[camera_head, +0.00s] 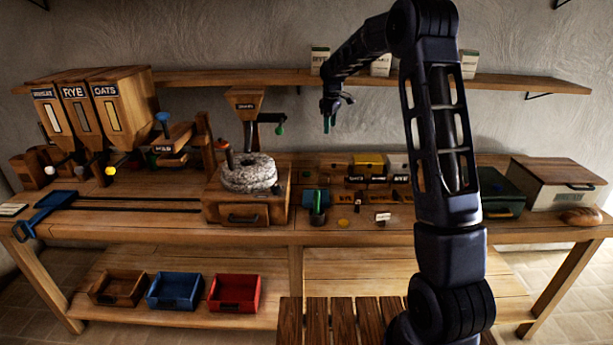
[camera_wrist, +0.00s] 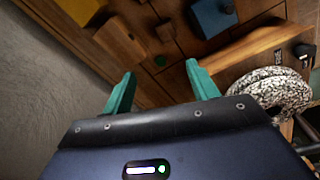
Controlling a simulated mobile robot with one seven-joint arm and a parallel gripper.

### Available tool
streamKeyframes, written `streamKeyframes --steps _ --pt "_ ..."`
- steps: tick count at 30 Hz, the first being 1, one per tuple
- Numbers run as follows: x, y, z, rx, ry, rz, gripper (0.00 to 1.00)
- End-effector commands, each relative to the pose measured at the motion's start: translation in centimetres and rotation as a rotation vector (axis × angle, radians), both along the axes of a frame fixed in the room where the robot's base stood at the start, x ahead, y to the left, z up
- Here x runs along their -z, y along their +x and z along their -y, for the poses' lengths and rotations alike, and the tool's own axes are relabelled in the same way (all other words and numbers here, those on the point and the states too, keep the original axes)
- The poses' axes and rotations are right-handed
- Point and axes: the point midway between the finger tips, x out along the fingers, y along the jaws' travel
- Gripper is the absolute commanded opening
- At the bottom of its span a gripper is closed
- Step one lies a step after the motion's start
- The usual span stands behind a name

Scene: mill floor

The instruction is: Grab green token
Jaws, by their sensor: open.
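A small green disc, the green token (camera_wrist: 160,61), lies on the wooden surface in the wrist view, between the two fingers and beyond their tips. In the head view my gripper (camera_head: 328,118) hangs pointing down, high above the bench and in front of the wall shelf.
The stone mill (camera_head: 248,174) stands left of centre on the workbench (camera_head: 400,236); it also shows at right in the wrist view (camera_wrist: 268,92). A yellow box (camera_head: 367,163), a yellow disc (camera_head: 343,222) and a dark green box (camera_head: 500,190) are on the bench. Bins sit below.

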Motion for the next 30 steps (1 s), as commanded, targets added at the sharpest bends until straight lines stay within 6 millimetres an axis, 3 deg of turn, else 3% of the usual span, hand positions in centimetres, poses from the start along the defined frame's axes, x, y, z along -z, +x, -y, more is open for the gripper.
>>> streamKeyframes --steps 6,15,21,30 --pt "5.8 4.4 -3.6 -0.129 -0.013 -0.037 0.59" --pt "12.9 8.3 -7.6 -0.28 -0.024 -0.076 0.59" --pt "15.4 9.4 -8.9 -0.329 -0.026 -0.088 0.59" --pt "17.9 9.5 -9.1 -0.339 -0.027 -0.092 0.59"
